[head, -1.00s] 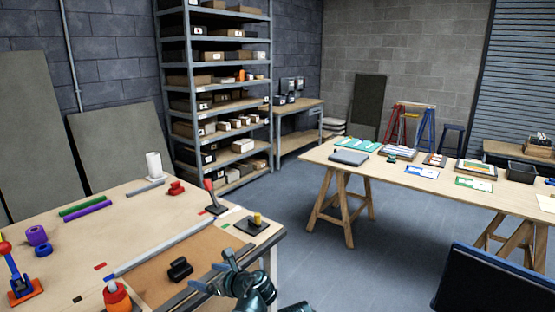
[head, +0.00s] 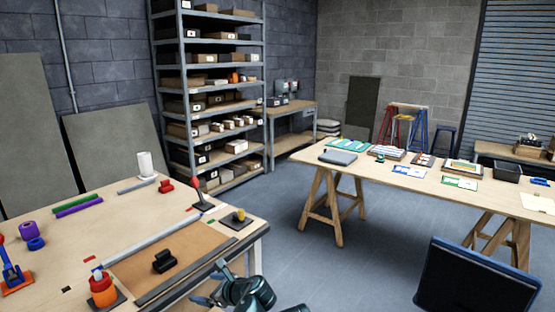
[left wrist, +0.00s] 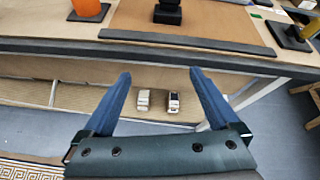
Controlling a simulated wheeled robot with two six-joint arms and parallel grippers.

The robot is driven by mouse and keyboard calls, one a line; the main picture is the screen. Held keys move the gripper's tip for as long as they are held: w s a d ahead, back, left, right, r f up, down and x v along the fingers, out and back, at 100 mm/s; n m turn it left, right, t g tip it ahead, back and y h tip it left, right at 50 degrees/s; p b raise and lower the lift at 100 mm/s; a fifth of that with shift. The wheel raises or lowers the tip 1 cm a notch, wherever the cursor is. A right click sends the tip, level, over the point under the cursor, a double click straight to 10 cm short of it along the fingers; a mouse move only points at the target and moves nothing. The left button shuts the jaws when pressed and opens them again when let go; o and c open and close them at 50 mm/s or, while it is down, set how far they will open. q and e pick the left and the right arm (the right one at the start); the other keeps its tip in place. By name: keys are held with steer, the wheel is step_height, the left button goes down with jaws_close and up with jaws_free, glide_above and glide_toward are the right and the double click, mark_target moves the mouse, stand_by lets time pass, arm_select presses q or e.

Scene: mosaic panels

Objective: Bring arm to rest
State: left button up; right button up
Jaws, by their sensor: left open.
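My left gripper (head: 208,286) is low in the head view, just off the near edge of the left workbench (head: 120,215). It is open and empty. In the left wrist view its two blue fingers (left wrist: 160,80) are spread apart, with the bench's front edge (left wrist: 190,52) beyond them. Two small pale items (left wrist: 158,101) lie on a lower shelf between the fingers. My right gripper is not in view.
On the bench are a brown board (head: 180,250) with a black block (head: 164,261), an orange container (head: 103,290) and a red-handled tool (head: 199,195). A blue chair (head: 478,278) stands at right. Grey floor (head: 300,235) lies clear between bench and trestle table (head: 400,180).

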arm_select(q)
steer(key=s+d+f+n+g+h, duration=0.3)
steer(key=s+d+f+n+h, duration=0.1)
steer(key=s+d+n, duration=0.3)
steer(key=s+d+f+n+g+h, duration=0.4)
steer(key=s+d+f+n, duration=0.3)
steer(key=s+n, duration=0.5)
steer(key=shift+s+f+h, duration=0.25)
steer(key=shift+s+h, duration=0.15)
